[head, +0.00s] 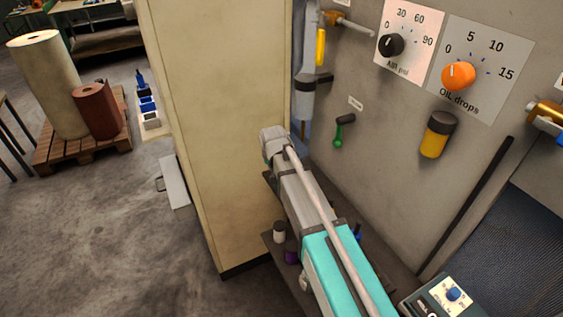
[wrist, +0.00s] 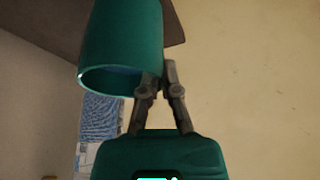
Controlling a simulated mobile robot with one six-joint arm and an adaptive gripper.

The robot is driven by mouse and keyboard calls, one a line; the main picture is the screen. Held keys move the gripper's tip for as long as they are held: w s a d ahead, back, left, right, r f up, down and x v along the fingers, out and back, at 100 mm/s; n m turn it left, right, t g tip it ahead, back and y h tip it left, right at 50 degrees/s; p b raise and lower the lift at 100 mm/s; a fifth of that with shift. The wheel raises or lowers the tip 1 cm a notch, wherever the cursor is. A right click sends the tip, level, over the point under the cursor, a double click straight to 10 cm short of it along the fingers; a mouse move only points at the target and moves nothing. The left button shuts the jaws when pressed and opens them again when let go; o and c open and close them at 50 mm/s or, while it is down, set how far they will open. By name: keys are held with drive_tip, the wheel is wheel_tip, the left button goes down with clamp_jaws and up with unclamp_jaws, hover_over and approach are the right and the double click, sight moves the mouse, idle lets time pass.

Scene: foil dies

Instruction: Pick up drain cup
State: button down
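The drain cup (wrist: 122,45) is a dark green round cup in the upper left of the wrist view. Its open rim is turned toward the camera. My gripper (wrist: 163,80) has its two fingers close together at the right side of the cup's rim. One finger overlaps the rim and the other is just outside the wall, so it looks shut on the cup's wall. The cup's far end is cut off by the picture edge. I cannot make out the cup or my gripper in the head view.
A tall beige cabinet (head: 210,120) stands left of my arm. A dark shelf (head: 272,243) holds small bottles.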

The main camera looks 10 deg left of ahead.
drive_tip(key=s+a, duration=0.5)
drive_tip(key=a, duration=0.3)
drive_tip(key=shift+s+a, duration=0.2)
drive_tip(key=shift+s, duration=0.15)
